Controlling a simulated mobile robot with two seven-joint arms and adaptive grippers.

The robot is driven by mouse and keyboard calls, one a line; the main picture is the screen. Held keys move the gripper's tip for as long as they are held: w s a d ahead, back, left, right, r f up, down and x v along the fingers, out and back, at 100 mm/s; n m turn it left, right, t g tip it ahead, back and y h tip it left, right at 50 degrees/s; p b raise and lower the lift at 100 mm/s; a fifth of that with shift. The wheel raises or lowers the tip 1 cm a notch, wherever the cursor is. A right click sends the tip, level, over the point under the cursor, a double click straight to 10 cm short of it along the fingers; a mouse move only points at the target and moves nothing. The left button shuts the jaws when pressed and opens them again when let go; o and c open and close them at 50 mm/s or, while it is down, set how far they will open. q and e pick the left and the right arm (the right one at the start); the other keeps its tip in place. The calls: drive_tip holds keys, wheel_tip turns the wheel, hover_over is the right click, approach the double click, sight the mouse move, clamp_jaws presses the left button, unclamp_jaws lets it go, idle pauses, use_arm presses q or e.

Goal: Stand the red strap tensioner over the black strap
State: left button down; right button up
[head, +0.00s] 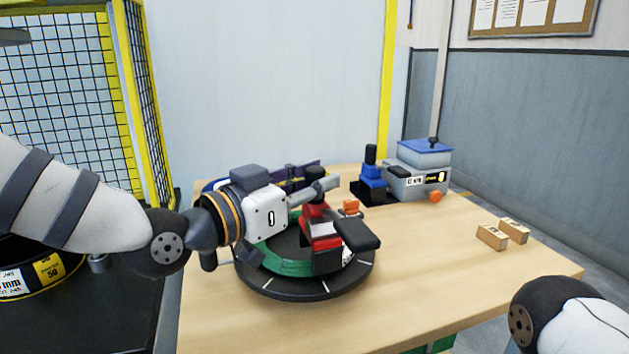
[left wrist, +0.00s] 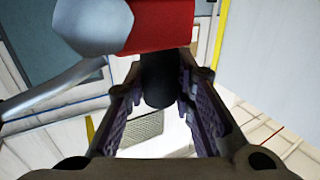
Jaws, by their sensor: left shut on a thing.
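The red strap tensioner (head: 322,240) has a red body, a black handle and a black side lever. It is upright at the green coil's near right side in the head view; I cannot tell whether it touches the coil. My left gripper (head: 316,190) is shut on its black upper post. The left wrist view shows this black post (left wrist: 158,80) between the fingers (left wrist: 160,108), with the red body beyond. I cannot make out the black strap; the tensioner and my gripper cover much of the coil. My right gripper is out of view.
The green coil (head: 285,267) lies on a black turntable (head: 300,291) on the wooden table (head: 450,265). A blue-and-black tool (head: 373,178) and a grey machine (head: 418,178) stand at the back. Two small boxes (head: 492,237) lie right.

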use_arm(q)
drive_tip(key=shift+f, duration=0.55)
drive_tip(key=c, duration=1.4)
unclamp_jaws()
drive_tip(key=shift+o, duration=0.2)
drive_tip(key=shift+r, duration=0.8)
drive_tip(key=p+v, duration=0.1)
drive_tip(key=v, duration=1.1)
drive_tip(key=shift+f, duration=0.25)
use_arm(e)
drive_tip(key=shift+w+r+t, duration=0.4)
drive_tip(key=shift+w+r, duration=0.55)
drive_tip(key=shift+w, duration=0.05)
